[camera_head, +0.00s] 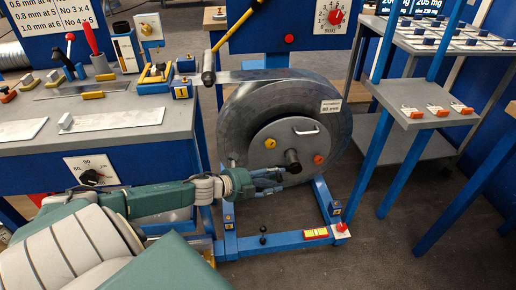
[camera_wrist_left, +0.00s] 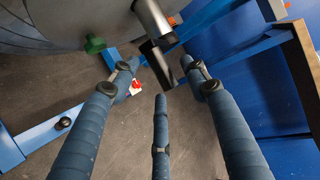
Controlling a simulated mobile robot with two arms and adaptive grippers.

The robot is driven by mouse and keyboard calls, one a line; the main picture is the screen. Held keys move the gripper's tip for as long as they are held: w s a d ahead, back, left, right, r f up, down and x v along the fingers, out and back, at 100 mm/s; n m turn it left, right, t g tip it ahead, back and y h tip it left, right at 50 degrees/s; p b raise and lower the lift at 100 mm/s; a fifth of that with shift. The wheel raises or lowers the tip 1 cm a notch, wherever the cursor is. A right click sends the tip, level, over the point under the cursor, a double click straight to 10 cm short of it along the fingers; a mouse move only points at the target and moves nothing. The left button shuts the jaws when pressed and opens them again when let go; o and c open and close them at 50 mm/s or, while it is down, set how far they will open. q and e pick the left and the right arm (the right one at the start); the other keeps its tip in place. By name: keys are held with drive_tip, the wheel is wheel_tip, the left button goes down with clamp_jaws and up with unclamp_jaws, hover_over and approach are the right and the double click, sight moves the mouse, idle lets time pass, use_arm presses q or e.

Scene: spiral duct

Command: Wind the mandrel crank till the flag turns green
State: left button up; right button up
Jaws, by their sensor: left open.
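A large grey drum (camera_head: 245,105) stands on a blue frame, with a paler round plate (camera_head: 282,135) on its front. A dark stub with a metal end (camera_head: 292,157) sticks out low on this plate and looks like the crank. In the left wrist view a grey shaft (camera_wrist_left: 152,20) with a dark flat arm (camera_wrist_left: 158,63) shows just beyond the fingertips. My left gripper (camera_head: 268,180) is beside the lower plate, its fingers (camera_wrist_left: 160,82) spread and empty. I cannot tell whether they touch the crank. I cannot make out a flag for certain. My right gripper is out of view.
A workbench (camera_head: 100,150) stands at left. A stand with a shelf (camera_head: 425,118) is at right. Bare floor lies in front.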

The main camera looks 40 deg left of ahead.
use_arm(q)
drive_tip(key=v, duration=0.9)
drive_tip(key=shift+s, duration=0.2)
drive_tip(key=shift+r, duration=0.1)
idle(0.7)
